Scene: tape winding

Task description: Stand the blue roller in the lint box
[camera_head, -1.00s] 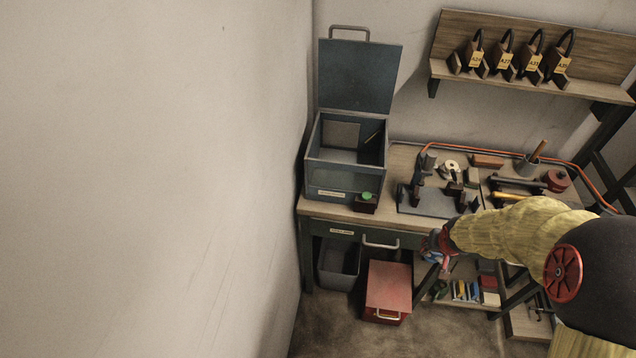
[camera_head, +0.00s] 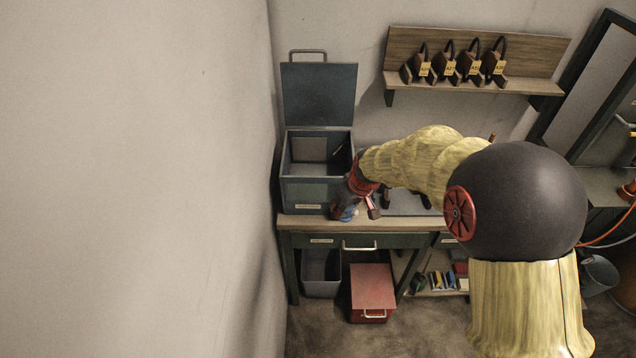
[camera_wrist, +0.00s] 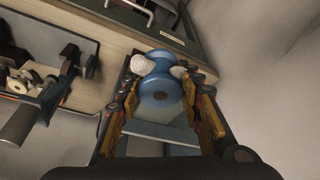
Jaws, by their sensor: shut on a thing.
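The blue roller (camera_wrist: 160,88) is held between the fingers of my gripper (camera_wrist: 162,78) in the wrist view, with pale rounded lumps at its sides. In the head view my gripper (camera_head: 350,208) is in front of the blue-grey box (camera_head: 303,192), above the bench's front edge, and largely hides the roller. The box stands on the bench at the left with its lid (camera_head: 318,95) raised. Its label is too small to read, so I cannot confirm it is the lint box. A blue-grey surface shows behind the roller in the wrist view.
The plain wall (camera_head: 140,180) is close on the left. A grey bin (camera_head: 321,275) and a red box (camera_head: 372,288) stand under the bench. A shelf (camera_head: 470,82) with several tagged blocks hangs behind. The tool tray (camera_wrist: 48,65) shows in the wrist view.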

